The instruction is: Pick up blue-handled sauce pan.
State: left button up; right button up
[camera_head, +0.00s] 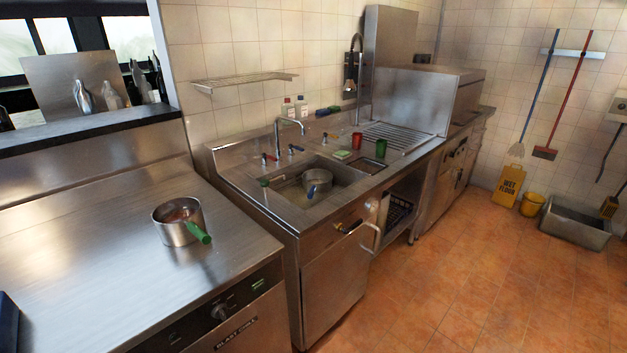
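The blue-handled sauce pan (318,178) sits inside the sink basin (345,181), in the middle of the view. It is a small steel pan, and its blue handle (311,191) points toward the front of the sink. A second steel pan (178,218) with a green handle (198,233) stands on the steel counter at the left. Neither of my grippers shows in this view.
A tall faucet (279,135) rises behind the sink. A red cup (357,141), a green cup (381,148) and a sponge (342,155) stand around its right side. The tiled floor (440,280) in front is clear.

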aim_at(312, 188)
jog(key=i+l+u, duration=0.4)
jog(key=i+l, duration=0.15)
jog(key=l, duration=0.15)
jog(key=i+l+u, duration=0.15)
jog(key=l, duration=0.25)
jog(key=i+l+u, duration=0.2)
jog(key=i+l, duration=0.15)
jog(key=l, duration=0.1)
